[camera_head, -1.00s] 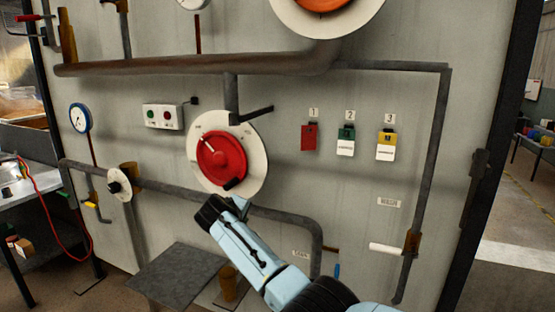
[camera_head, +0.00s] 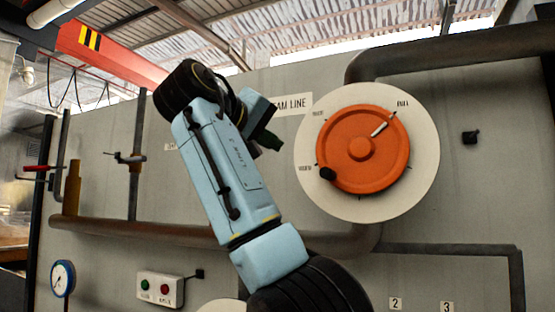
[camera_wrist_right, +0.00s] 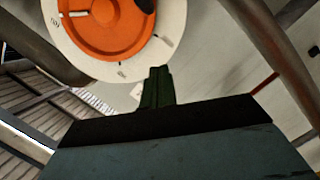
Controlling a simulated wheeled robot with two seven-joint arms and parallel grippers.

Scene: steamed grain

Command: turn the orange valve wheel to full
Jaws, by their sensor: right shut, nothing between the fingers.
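The orange valve wheel (camera_head: 350,125) sits on a round white dial plate (camera_head: 425,150) on the grey wall panel. Its white pointer mark (camera_head: 379,129) points up and right, toward a label that reads like FULL (camera_head: 403,103). A black knob (camera_head: 327,173) stands at the wheel's lower left. My right gripper (camera_head: 270,142) is left of the dial, shut and empty, apart from the knob in the picture. In the right wrist view, the shut dark green fingers (camera_wrist_right: 158,87) show below the dial plate and orange wheel (camera_wrist_right: 105,35). My left gripper is out of view.
A thick pipe (camera_head: 130,231) runs along the panel below the dial, and another (camera_head: 450,62) bends away above it. A small black block (camera_head: 470,138) is on the panel at right. A gauge (camera_head: 62,278) and a switch box (camera_head: 160,289) are at lower left.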

